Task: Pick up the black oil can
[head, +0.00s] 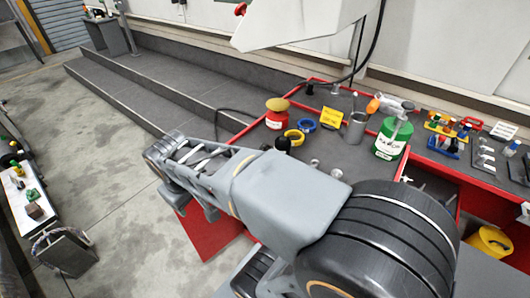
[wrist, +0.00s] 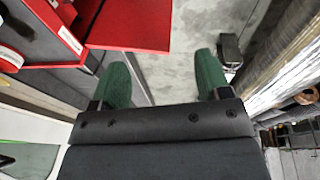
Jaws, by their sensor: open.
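A small black rounded thing (head: 283,144) shows on the red bench just above my arm in the head view. It may be the black oil can, but my arm hides its lower part and I cannot be sure. My gripper (wrist: 163,76) is open in the wrist view, with its two green fingers apart and only grey floor seen between them. It is empty and beside the red bench edge, not at the black thing. I cannot make out the fingers in the head view. No oil can is clear in the wrist view.
The red bench (head: 338,123) carries a red can with a yellow lid (head: 277,113), yellow and blue rings, a grey cup (head: 356,127) and a green can (head: 391,140). A white overhang (head: 300,22) hangs above. Grey floor (head: 100,130) is open at left.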

